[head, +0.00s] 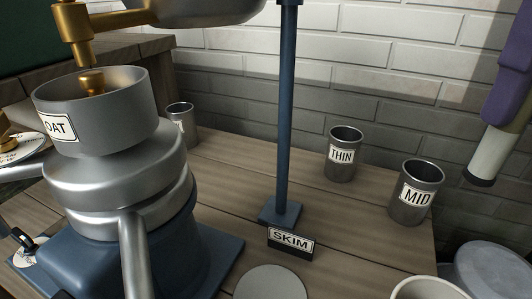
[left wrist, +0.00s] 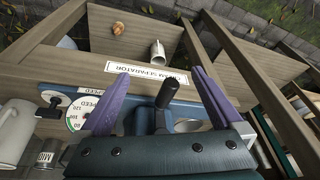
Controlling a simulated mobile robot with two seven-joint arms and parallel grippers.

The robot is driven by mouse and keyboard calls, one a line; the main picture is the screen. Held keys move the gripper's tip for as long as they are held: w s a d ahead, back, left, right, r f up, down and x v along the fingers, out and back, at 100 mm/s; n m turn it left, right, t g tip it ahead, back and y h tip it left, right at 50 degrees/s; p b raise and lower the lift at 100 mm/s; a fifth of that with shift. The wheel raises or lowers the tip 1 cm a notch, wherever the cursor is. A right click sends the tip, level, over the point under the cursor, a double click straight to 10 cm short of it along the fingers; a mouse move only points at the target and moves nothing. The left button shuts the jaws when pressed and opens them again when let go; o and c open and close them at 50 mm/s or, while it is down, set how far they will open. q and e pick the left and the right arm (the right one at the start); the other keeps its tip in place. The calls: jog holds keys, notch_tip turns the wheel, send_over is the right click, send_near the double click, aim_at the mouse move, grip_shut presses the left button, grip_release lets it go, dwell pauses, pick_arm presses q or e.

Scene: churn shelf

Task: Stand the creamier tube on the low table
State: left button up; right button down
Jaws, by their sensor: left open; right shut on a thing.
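My right gripper (head: 514,62) shows as a purple finger at the right edge of the head view. It is shut on a pale tube (head: 492,152) with a dark lower end, held tilted in the air beside the shelf. Its upper part is hidden and no label shows. My left gripper (left wrist: 160,82) is open in the left wrist view, its purple fingers either side of a black knob (left wrist: 168,92) on the separator. I cannot tell for certain which surface is the low table; a wooden top (left wrist: 110,48) lies beyond the separator.
The metal separator (head: 115,180) fills the left of the head view. Metal cups marked THIN (head: 342,170) and MID (head: 408,208) stand right of a blue post (head: 287,110); a SKIM sign (head: 290,242) is at its foot.

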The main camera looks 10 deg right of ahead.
notch_tip(320, 180, down, 20)
jog(key=b, duration=0.7)
jog(key=shift+f+b, duration=0.15)
jog(key=shift+b, duration=0.15)
jog(key=c, duration=0.7)
grip_release()
